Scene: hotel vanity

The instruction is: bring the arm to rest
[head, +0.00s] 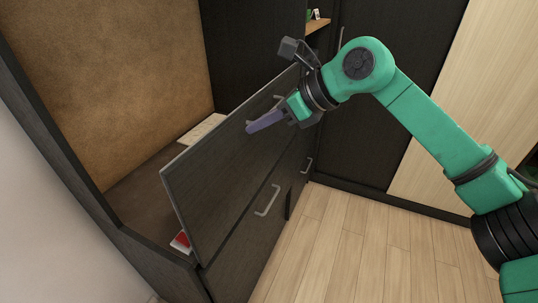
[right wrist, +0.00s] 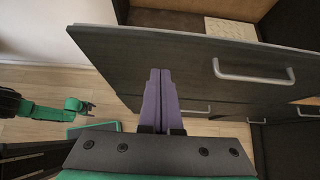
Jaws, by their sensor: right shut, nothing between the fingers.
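My right gripper (head: 249,129) is at the end of the green arm, in front of the dark wood front panel (head: 205,165) of the vanity. Its purple fingers are shut together with nothing between them, as the right wrist view (right wrist: 158,78) also shows. They overlap the panel in both views; I cannot tell whether they touch it. A green arm with a dark end (right wrist: 87,107) shows small at the left of the right wrist view, apparently my left arm. Its fingers are too small to read.
The panel has a metal handle (right wrist: 252,72); another handle (head: 267,200) is below it. Behind the panel lie a red and white item (head: 181,241) and a cream patterned piece (head: 203,129). A wooden shelf (head: 318,25) is at the back. The wood floor (head: 345,245) is clear.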

